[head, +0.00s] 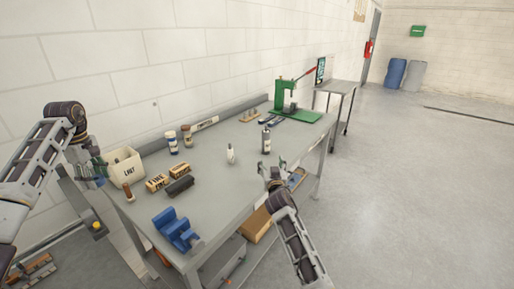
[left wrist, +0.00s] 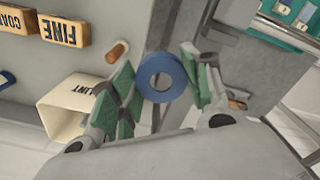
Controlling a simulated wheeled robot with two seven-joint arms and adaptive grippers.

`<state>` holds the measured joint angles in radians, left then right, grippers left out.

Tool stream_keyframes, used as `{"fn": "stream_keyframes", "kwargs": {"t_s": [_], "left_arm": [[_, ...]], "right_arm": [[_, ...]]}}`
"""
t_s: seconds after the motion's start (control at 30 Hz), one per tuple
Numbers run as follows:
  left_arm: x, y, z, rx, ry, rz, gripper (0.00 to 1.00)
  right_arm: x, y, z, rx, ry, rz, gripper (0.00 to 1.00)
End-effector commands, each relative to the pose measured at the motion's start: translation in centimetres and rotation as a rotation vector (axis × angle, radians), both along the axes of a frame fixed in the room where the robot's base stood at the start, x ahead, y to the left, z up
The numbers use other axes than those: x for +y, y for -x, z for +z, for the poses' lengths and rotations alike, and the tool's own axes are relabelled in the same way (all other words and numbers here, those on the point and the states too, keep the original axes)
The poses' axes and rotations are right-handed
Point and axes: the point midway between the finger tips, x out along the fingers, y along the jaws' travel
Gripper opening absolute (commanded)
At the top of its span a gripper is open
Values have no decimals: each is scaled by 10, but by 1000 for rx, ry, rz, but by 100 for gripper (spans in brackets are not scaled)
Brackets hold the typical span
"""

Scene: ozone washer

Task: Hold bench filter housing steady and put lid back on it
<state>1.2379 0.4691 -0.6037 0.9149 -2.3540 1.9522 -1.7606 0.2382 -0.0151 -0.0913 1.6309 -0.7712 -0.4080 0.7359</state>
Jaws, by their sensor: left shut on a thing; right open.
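My left gripper (head: 97,168) is beside the white LINT bin (head: 124,168) at the table's left end. In the left wrist view, the left gripper (left wrist: 160,88) is shut on a blue ring-like round piece (left wrist: 147,77) with a pale centre, between its green pads. It may be the lid; I cannot tell for sure. My right gripper (head: 274,170) is open and empty near the front edge of the table (head: 215,185). A dark bottle-like cylinder (head: 266,141) stands upright just beyond it. I cannot tell whether this is the filter housing.
A small white bottle (head: 231,154) stands mid-table. Labelled blocks (head: 157,183), a dark brush-like block (head: 180,187) and a blue vise (head: 175,230) are at the left. Containers stand along the wall. A green press (head: 290,105) is at the far end. The table's middle has free room.

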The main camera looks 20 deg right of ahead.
Motion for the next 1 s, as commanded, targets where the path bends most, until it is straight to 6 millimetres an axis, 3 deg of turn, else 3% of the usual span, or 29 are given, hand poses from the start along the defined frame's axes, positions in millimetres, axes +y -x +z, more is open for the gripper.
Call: {"fn": "stream_keyframes", "kwargs": {"t_s": [1.0], "left_arm": [[-6, 21, -2, 0, 0, 779, 35]], "right_arm": [[0, 0, 0, 0, 0, 0, 66]]}}
